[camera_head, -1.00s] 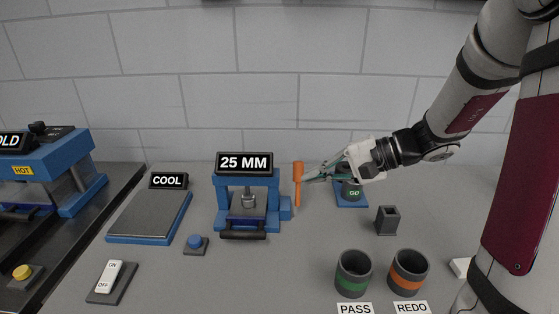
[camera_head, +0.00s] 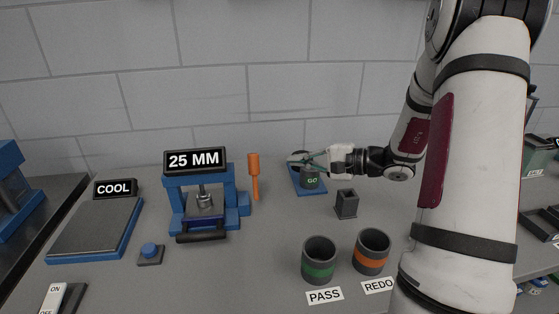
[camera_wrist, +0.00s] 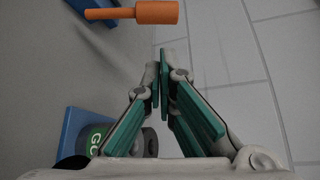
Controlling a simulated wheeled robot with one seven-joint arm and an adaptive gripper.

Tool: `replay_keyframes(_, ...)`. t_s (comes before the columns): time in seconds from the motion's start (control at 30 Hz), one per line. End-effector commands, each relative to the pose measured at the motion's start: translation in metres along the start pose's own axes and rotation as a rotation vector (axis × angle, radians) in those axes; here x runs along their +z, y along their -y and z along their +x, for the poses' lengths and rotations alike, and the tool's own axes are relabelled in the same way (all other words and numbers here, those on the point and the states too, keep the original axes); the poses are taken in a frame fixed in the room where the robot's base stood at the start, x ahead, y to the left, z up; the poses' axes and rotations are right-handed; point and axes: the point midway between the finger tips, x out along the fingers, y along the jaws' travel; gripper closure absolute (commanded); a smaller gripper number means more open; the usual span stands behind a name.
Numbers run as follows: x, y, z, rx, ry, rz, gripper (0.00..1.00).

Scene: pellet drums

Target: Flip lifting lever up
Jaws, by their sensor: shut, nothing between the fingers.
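The orange lifting lever (camera_head: 254,176) stands upright at the right side of the blue press labelled 25 MM (camera_head: 203,196), its thick grip at the top. In the wrist view the lever (camera_wrist: 140,12) lies across the top edge, ahead of my fingertips. My gripper (camera_head: 291,160) is to the right of the lever, apart from it, above the GO gauge's blue stand. In the wrist view my gripper's (camera_wrist: 160,68) green-padded fingers are together at the tips with nothing between them. The lever's pivot end is partly hidden beside the press.
The GO gauge (camera_head: 311,179) stands just under my gripper. A dark square holder (camera_head: 346,204), a green-banded cup (camera_head: 319,261) and an orange-banded cup (camera_head: 371,252) stand nearer. A blue button (camera_head: 149,251) and the COOL plate (camera_head: 92,226) are at left. The tiled wall is behind.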

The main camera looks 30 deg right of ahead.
Motion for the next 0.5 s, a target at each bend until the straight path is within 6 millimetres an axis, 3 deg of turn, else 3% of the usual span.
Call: replay_keyframes(0.5,0.001,0.0,0.08,0.0,0.002,0.0,1.0)
